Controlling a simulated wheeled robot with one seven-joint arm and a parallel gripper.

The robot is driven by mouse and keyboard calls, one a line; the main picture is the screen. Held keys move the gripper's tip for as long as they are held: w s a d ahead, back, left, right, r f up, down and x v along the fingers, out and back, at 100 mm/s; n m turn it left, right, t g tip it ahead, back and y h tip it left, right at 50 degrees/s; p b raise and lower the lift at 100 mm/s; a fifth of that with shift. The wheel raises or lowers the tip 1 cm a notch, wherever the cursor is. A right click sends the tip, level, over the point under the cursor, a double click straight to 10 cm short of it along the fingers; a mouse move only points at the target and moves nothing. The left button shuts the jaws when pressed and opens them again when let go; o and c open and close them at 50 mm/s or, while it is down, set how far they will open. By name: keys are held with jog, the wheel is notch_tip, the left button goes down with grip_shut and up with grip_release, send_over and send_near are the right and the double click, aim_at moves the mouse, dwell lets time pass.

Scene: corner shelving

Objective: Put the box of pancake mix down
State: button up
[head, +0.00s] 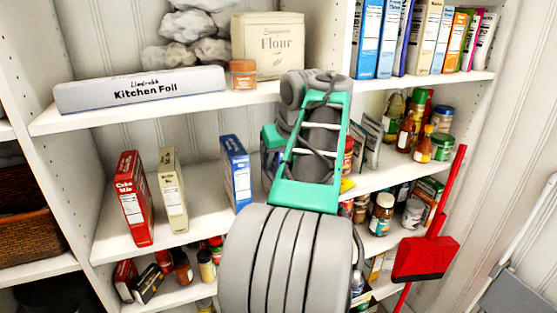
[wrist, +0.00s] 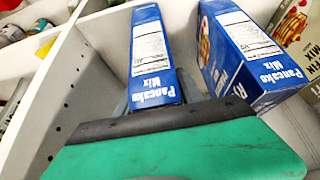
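A blue box of pancake mix (wrist: 154,60) sits between the two grey fingers of my gripper (wrist: 156,95) in the wrist view. The fingers press close on its sides, so my gripper looks shut on it. Whether its base touches the shelf cannot be told. A second blue pancake mix box (wrist: 245,58) stands to its right, apart from it. In the head view this second box (head: 237,172) is on the middle shelf (head: 203,205), left of my arm.
A cream box (head: 172,190) and a red cake mix box (head: 136,198) stand farther left on the middle shelf. Jars and bottles (head: 408,130) crowd the right side. Kitchen foil (head: 140,90) and flour (head: 267,45) are on the shelf above. A red dustpan (head: 425,258) hangs in front at right.

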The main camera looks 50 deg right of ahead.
jog(key=o, duration=0.3)
jog(key=shift+o, duration=0.2)
jog(key=p+v, duration=0.2)
jog(key=v, duration=0.4)
jog(key=shift+w+d+r+p, duration=0.1)
jog(key=shift+r+p, duration=0.1)
jog(key=shift+p, duration=0.15)
jog(key=s+a, duration=0.6)
jog(key=s, duration=0.4)
jog(key=shift+f+b, duration=0.35)
jog(key=shift+f, duration=0.15)
